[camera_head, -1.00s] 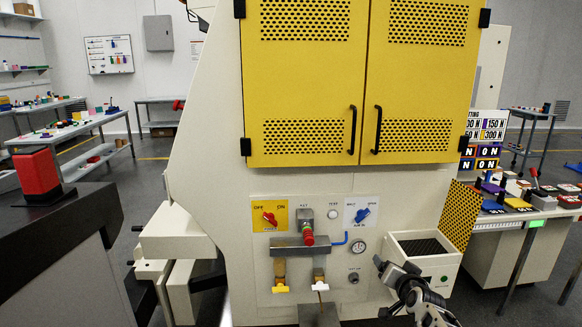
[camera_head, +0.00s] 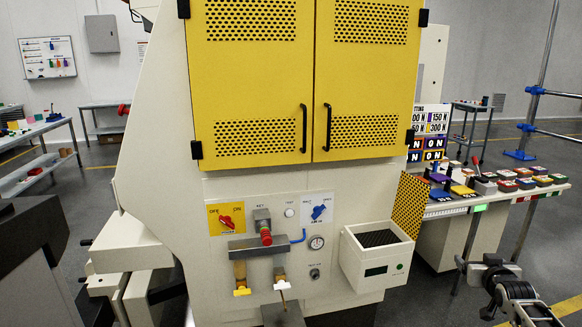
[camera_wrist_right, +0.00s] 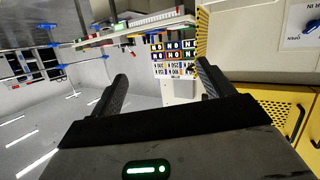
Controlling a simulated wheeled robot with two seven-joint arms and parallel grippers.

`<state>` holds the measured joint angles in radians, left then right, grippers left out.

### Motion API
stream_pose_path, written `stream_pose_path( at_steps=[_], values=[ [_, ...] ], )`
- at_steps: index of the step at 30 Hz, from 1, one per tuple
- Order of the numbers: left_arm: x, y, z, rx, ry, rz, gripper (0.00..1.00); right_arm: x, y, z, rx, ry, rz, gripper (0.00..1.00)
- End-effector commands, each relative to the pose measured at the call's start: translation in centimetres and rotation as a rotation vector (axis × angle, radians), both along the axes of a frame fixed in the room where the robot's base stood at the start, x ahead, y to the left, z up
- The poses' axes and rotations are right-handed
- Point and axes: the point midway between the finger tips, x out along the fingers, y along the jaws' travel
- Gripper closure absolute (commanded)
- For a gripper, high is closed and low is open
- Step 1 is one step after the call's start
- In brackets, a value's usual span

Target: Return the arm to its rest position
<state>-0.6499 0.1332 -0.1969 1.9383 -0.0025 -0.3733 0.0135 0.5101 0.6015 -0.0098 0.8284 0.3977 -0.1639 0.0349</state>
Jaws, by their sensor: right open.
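My right gripper (camera_head: 487,263) is at the lower right of the head view, its arm coming up from the bottom right corner. It is apart from the machine's white bin. In the right wrist view, its two dark fingers (camera_wrist_right: 162,76) are spread with nothing between them. This view is tilted and shows the machine and a bench beyond the fingers. My left gripper is not in view.
The white machine has yellow doors (camera_head: 260,80), a control panel with a red knob (camera_head: 226,221), and a white bin (camera_head: 365,268). A bench (camera_head: 470,206) with coloured blocks stands to the right. Grey floor (camera_head: 425,300) shows between bin and gripper.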

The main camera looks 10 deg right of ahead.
Motion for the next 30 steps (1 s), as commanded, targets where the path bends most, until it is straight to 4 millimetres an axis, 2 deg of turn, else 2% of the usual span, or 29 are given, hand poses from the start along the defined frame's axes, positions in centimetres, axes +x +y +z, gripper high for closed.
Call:
stream_pose_path(
  at_steps=[1,5,7,12,14,18,21,29,30],
  values=[
    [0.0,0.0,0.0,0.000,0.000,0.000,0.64,-1.0,1.3,-1.7,-0.030,0.037,0.036,0.20],
    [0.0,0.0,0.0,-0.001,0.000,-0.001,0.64,-3.9,5.2,-5.5,-0.111,0.132,0.144,0.20],
    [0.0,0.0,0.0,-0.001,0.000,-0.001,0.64,-6.2,8.0,-8.0,-0.158,0.192,0.221,0.20],
    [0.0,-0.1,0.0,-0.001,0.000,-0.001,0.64,-14.1,16.3,-13.4,-0.247,0.333,0.431,0.20],
    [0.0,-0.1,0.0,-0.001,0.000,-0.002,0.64,-17.0,19.0,-14.6,-0.263,0.370,0.496,0.20],
    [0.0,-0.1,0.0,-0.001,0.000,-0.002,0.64,-22.5,23.8,-16.0,-0.279,0.427,0.612,0.20],
    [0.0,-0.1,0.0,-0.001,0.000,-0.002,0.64,-25.7,26.5,-16.3,-0.280,0.453,0.674,0.20],
    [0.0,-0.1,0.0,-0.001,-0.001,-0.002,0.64,-32.7,31.9,-15.7,-0.262,0.500,0.797,0.20],
    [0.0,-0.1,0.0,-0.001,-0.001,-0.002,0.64,-32.5,32.7,-15.8,-0.230,0.487,0.778,0.20]
  ],
)
